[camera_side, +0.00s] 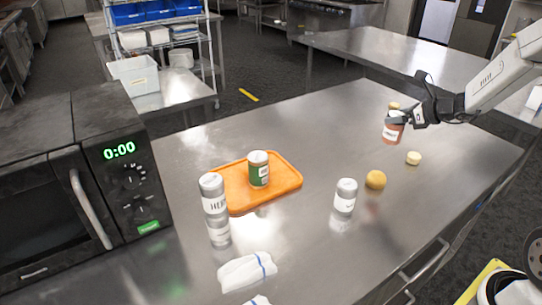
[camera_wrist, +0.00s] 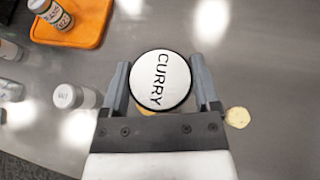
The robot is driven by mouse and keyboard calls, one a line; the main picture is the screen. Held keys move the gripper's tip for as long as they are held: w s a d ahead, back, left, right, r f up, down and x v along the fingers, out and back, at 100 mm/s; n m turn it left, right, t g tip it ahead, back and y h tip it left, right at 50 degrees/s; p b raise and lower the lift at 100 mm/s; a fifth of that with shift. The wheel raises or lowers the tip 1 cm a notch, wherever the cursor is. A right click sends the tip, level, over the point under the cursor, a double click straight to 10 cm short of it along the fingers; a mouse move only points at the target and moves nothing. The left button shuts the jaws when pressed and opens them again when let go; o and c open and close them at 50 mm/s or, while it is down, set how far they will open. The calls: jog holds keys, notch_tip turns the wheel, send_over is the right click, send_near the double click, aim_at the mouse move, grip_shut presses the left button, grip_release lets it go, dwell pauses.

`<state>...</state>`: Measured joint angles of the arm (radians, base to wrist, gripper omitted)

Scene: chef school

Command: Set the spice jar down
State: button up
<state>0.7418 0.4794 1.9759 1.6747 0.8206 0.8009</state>
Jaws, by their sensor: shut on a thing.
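A spice jar with reddish-orange contents (camera_side: 392,132) is held in my gripper (camera_side: 397,118) above the right part of the steel counter. In the wrist view its round white lid reads CURRY (camera_wrist: 161,80), and it sits between the two fingers of my gripper (camera_wrist: 162,88). The jar looks roughly upright and apart from the counter. An orange tray (camera_side: 285,180) lies on the counter to the left, with a green-labelled spice jar (camera_side: 259,170) standing on it. The tray (camera_wrist: 92,22) and that jar (camera_wrist: 50,14) also show at the wrist view's top left.
A yellow ball-like item (camera_side: 376,180) and a small pale piece (camera_side: 413,158) lie below my gripper. A white-capped shaker (camera_side: 345,196), a taller canister (camera_side: 213,195) and a folded cloth (camera_side: 246,271) stand or lie nearer. A microwave (camera_side: 80,180) is at left. The counter behind the tray is clear.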

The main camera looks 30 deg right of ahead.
jog(key=w+d+f, duration=0.5)
jog(key=w+f, duration=0.4)
jog(key=w, duration=0.3)
dwell(0.3)
jog(key=shift+w+f, duration=0.1)
jog(key=shift+w+d+f, duration=0.1)
jog(key=shift+f, duration=0.85)
jog(key=shift+w+d+f, duration=0.1)
jog(key=shift+f, duration=0.8)
jog(key=o, duration=1.2)
jog(key=shift+f, duration=0.1)
jog(key=shift+c, duration=0.2)
